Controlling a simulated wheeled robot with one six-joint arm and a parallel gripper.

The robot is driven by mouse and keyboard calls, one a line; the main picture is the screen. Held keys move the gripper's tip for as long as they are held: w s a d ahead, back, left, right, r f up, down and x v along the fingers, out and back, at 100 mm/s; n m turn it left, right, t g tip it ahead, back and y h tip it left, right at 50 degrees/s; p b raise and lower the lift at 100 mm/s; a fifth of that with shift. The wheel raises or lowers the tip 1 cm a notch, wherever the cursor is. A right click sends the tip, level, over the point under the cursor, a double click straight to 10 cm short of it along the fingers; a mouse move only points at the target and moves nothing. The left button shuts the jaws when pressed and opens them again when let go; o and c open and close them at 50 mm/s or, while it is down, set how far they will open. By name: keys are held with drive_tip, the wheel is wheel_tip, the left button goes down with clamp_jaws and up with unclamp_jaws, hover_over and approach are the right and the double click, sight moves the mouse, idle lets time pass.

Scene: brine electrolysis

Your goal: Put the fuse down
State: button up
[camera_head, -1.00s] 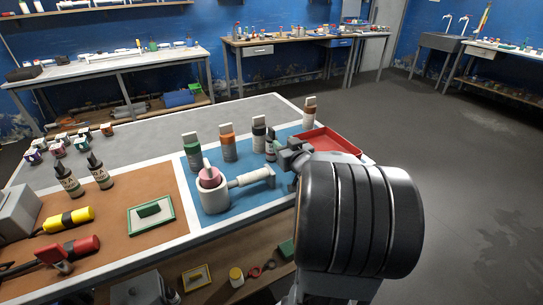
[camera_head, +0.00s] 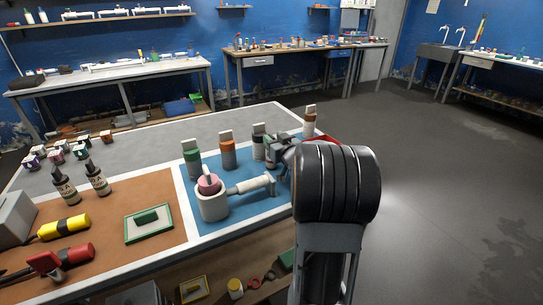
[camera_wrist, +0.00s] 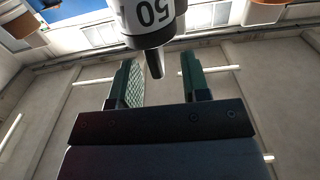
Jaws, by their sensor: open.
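A fuse (camera_wrist: 144,20) with a white body marked "50", a black band and a dark pin shows in the wrist view. My gripper (camera_wrist: 158,64) is open, with its two green-padded fingers apart. The pin points into the gap between them, and clear space shows on both sides of it. In the head view my gripper (camera_head: 275,156) is at the right of the blue mat (camera_head: 242,208), partly hidden by my arm. The fuse's base is out of the wrist view, so what it rests on cannot be seen. Two similar dark-tipped "A" fuses (camera_head: 68,190) (camera_head: 97,181) stand at the left.
A white pot with a pink top (camera_head: 213,203) and a side pipe stands on the mat. Green (camera_head: 191,160), orange (camera_head: 227,153) and dark (camera_head: 258,149) bottles stand behind it. A red tray (camera_head: 325,139) is right of my gripper. The grey table back (camera_head: 150,148) has free room.

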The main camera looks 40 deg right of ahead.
drive_tip(key=shift+w+d, duration=0.2)
drive_tip(key=shift+w, duration=0.8)
drive_tip(key=shift+w+d, duration=0.15)
drive_tip(key=shift+w, duration=0.85)
clamp_jaws()
